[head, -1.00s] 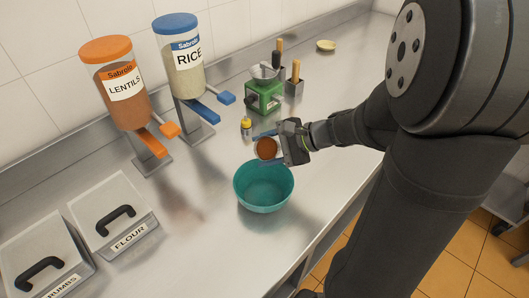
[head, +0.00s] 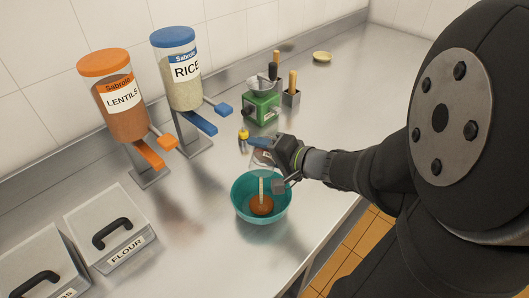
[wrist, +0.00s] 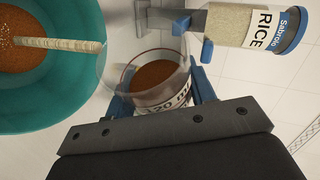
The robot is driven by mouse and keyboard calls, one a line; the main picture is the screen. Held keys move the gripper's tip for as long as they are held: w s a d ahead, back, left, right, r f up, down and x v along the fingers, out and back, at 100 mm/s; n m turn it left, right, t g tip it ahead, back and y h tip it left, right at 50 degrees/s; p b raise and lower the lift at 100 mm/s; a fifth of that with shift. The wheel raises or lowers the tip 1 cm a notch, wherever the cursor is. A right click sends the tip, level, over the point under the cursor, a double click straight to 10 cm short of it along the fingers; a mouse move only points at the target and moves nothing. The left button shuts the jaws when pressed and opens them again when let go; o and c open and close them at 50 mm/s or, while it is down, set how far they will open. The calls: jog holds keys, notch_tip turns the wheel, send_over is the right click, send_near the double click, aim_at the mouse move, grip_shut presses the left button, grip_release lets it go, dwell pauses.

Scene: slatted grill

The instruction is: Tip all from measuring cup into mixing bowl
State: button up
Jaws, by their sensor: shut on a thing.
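The clear measuring cup (head: 262,158) is tilted over the teal mixing bowl (head: 252,216). My gripper (head: 284,160) is shut on the cup. In the wrist view, the cup (wrist: 176,97) sits between the blue finger pads of my gripper (wrist: 160,98) and still holds brown grains. A pale stream (head: 261,186) falls from its lip into the bowl and shows in the wrist view too (wrist: 60,44). A brown heap (head: 261,206) lies in the bowl. The bowl (wrist: 72,85) fills the upper left of the wrist view.
The lentils dispenser (head: 122,108) and rice dispenser (head: 183,75) stand behind. A flour bin (head: 105,222) is at the left. A green grinder (head: 261,107) and a small yellow-capped bottle (head: 243,135) are beyond the bowl. The counter's front edge lies close to the bowl.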

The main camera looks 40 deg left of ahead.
aim_at(269, 155)
jog(key=shift+s+d+r+n+t+y, duration=0.15)
jog(key=shift+s+r+n+t+y, duration=0.1)
jog(key=shift+r+n+y, duration=0.25)
jog(key=shift+s+d+r+n+t+y, duration=0.2)
jog(key=shift+s+n+y, duration=0.15)
jog(key=shift+n, duration=0.35)
jog(key=shift+s+d+r+n+t+y, duration=0.1)
jog(key=shift+s+r+n+t+y, duration=0.1)
jog(key=shift+r+n+y, duration=0.3)
jog(key=shift+f, duration=0.1)
jog(key=shift+s+d+n, duration=0.1)
jog(key=shift+s+n, duration=0.05)
jog(key=shift+n, duration=0.25)
jog(key=m+h, duration=0.1)
jog(key=w+a+f+m+g+h, duration=0.1)
jog(key=m, duration=0.1)
jog(key=shift+w+f, duration=0.2)
jog(key=shift+w, duration=0.05)
jog(key=shift+w+a+f+m+g+h, duration=0.2)
jog(key=shift+f+m+g+h, duration=0.3)
jog(key=shift+f+m+h, duration=0.35)
jog(key=shift+w+a+f+m+g+h, duration=0.1)
jog(key=shift+w+f+m+g+h, duration=0.2)
jog(key=shift+f+m+g+h, duration=0.55)
jog(key=shift+r+t+y, duration=0.2)
jog(key=shift+t+y, duration=0.1)
jog(key=shift+y, duration=0.05)
